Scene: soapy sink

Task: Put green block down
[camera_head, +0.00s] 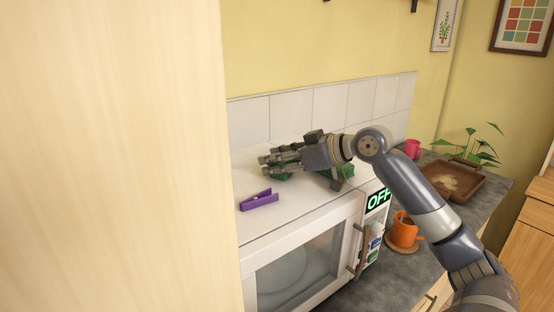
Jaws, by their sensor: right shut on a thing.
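The green block (345,170) shows in part behind and below my right gripper, over the white top of the microwave (300,211). A smaller bit of green shows under the fingertips. My right gripper (272,161) reaches in from the right, lies low over the microwave top and points left. It is shut on the green block, and its fingers and wrist hide much of it. I cannot tell whether the block touches the surface. My left gripper is not in view.
A purple clothespin (259,200) lies at the front of the microwave top. An orange mug (404,230) on a coaster, a brown tray (453,181), a pink cup (412,149) and a plant (476,146) stand right. A pale panel (115,160) blocks the left.

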